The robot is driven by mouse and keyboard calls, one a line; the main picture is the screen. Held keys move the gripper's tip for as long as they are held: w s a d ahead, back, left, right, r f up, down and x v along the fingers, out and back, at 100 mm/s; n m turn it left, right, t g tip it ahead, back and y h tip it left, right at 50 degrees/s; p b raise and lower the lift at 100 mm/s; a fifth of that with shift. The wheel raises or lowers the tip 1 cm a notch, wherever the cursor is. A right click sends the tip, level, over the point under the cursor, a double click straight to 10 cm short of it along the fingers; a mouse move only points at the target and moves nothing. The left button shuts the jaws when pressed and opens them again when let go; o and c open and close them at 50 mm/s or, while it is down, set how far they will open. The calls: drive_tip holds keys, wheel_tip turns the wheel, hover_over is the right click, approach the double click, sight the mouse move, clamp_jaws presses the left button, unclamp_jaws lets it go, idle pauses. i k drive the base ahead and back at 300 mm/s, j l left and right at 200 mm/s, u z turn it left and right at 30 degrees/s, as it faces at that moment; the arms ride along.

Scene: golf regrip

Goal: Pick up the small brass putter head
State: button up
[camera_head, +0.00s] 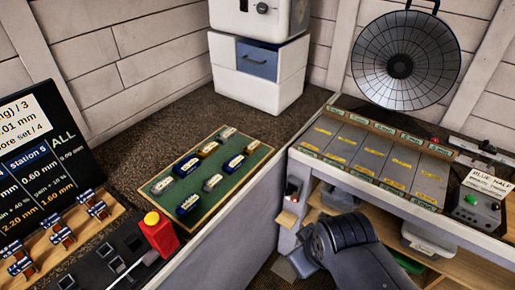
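Several small putter heads lie spread out on a green mat tray (214,203) with a wooden rim, on the dark speckled worktop. One head with a brownish, brass-like tone (209,149) lies near the back of the tray, with a pale label on top. Blue heads (186,167) and grey heads (213,183) lie around it, apart from one another. Labels are too small to read. My gripper does not show; only a dark grey arm part of mine shows low at the right of centre, well away from the tray.
A white cabinet with a blue drawer (257,61) stands behind the tray. A red block with a yellow button (159,233) stands at front left. At right, a bench holds grey bins with yellow labels (366,151) and a control box (476,209). Worktop behind the tray is clear.

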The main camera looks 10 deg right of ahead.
sight(249, 150)
drive_tip(key=u, duration=0.15)
drive_tip(key=i+l+u, duration=0.2)
drive_tip(key=i+u, duration=0.15)
drive_tip(key=i+l+u, duration=0.4)
drive_tip(key=i+j, duration=0.05)
drive_tip(key=i, duration=0.1)
